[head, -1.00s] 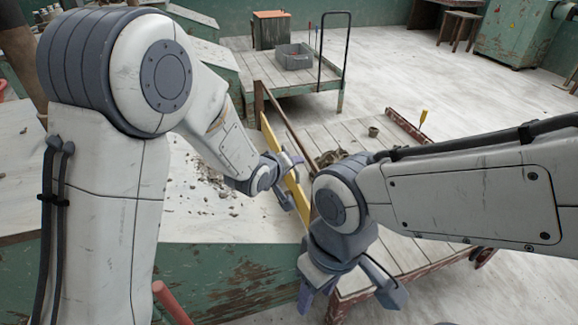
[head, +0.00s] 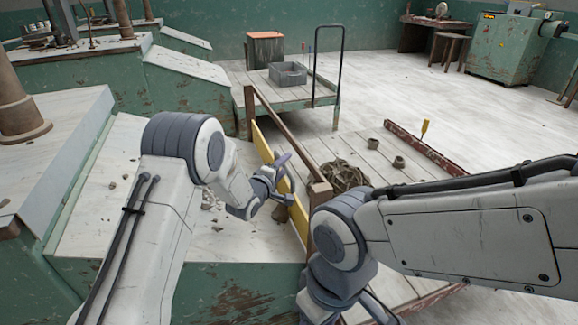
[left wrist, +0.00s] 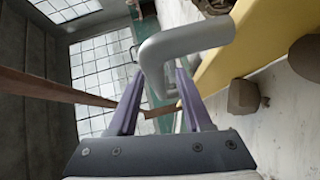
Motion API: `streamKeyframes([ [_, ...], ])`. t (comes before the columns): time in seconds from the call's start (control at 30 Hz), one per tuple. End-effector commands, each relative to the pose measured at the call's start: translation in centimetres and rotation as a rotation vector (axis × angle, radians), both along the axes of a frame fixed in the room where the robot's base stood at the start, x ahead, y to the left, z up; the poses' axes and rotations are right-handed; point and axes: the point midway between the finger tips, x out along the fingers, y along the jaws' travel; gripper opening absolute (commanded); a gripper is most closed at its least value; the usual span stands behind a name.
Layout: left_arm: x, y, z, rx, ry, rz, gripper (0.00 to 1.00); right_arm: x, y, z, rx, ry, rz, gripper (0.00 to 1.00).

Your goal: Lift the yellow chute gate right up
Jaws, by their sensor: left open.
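The yellow chute gate (head: 264,146) is a long board standing low between brown posts, at the right edge of the pale chute floor. In the left wrist view its yellow face (left wrist: 228,48) fills the upper right, with a grey handle (left wrist: 185,42) on it. My left gripper (head: 284,172) is at the gate's chute side. Its two fingers (left wrist: 160,76) are apart, and the handle's near end shows between their tips; I cannot tell whether they touch. My right gripper (head: 343,311) hangs at the bottom, fingers apart, tips cut off by the frame.
Clay crumbs (head: 208,200) lie on the chute floor; lumps (left wrist: 243,97) show near the gate in the left wrist view. Another cart with a grey bin (head: 288,74) stands behind.

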Motion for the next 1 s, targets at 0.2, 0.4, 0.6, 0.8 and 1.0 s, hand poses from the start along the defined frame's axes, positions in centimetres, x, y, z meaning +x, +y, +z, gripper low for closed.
streamKeyframes([
  [0.2,2.1,-1.2,-0.4,0.001,0.000,-0.003,0.49,0.0,0.0,-0.8,0.000,0.000,0.000,0.50],
  [0.4,2.5,-1.6,-0.4,0.001,0.000,-0.004,0.49,0.0,0.0,-0.8,0.000,0.000,0.000,0.50],
  [0.6,2.5,-1.6,-0.4,0.001,0.001,-0.004,0.38,0.0,0.0,-0.8,0.000,0.000,0.000,0.50],
  [0.8,2.5,-1.5,-0.4,0.001,0.001,-0.004,0.00,0.0,0.0,-0.8,0.000,0.000,0.000,0.50],
  [1.0,2.4,-1.5,-0.4,0.001,0.001,-0.004,0.00,0.0,0.0,-0.8,0.000,0.000,0.000,0.50],
])
